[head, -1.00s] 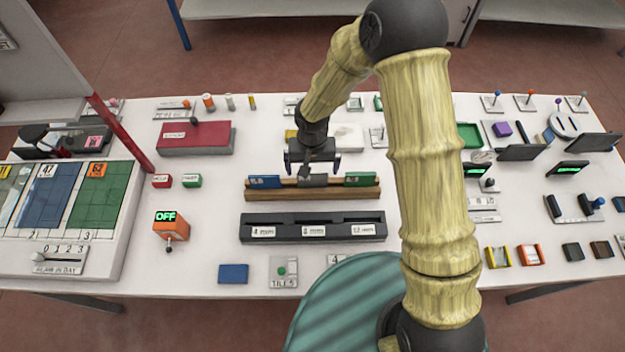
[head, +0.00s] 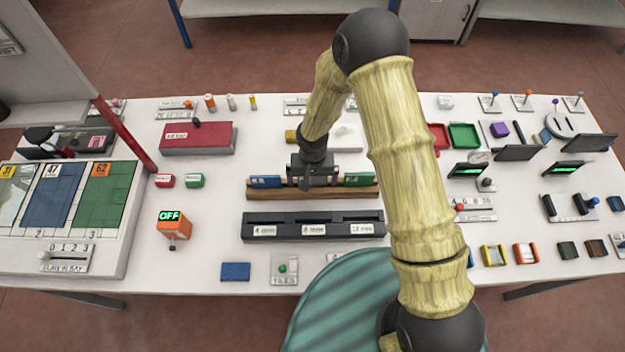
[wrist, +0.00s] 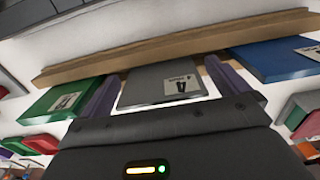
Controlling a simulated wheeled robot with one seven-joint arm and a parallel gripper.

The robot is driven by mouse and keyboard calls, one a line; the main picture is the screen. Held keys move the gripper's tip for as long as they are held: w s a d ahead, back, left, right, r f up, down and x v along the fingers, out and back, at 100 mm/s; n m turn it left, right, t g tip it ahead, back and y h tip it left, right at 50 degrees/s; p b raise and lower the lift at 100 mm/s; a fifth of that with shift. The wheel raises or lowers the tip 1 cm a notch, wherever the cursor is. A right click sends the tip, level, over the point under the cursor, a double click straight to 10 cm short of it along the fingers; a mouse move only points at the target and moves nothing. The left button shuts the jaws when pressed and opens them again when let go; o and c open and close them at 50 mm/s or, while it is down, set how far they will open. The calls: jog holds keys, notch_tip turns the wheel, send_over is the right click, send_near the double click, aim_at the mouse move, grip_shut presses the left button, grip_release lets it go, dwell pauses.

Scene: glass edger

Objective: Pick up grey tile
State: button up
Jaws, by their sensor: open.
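The grey tile (wrist: 160,84) stands in the wooden rack (head: 318,194), between a blue tile (head: 265,181) and a green tile (head: 358,179). In the head view my gripper (head: 310,186) covers most of the grey tile. In the wrist view my gripper (wrist: 165,90) is open, with one purple finger on each side of the grey tile. The green tile (wrist: 62,103) lies outside the left finger and the blue tile (wrist: 280,60) outside the right finger. I cannot tell whether either finger touches the grey tile.
A dark slotted holder (head: 313,226) with white labels stands in front of the rack. A red box (head: 197,138) stands behind to the left. An orange OFF display (head: 173,225) is at left. A loose blue tile (head: 235,272) lies near the front edge.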

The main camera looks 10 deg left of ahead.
jog(key=c, duration=1.4)
jog(key=shift+r, duration=0.15)
notch_tip(320, 180, up, 10)
jog(key=shift+f+b, duration=0.1)
jog(key=shift+b, duration=1.1)
jog(key=shift+s, duration=0.1)
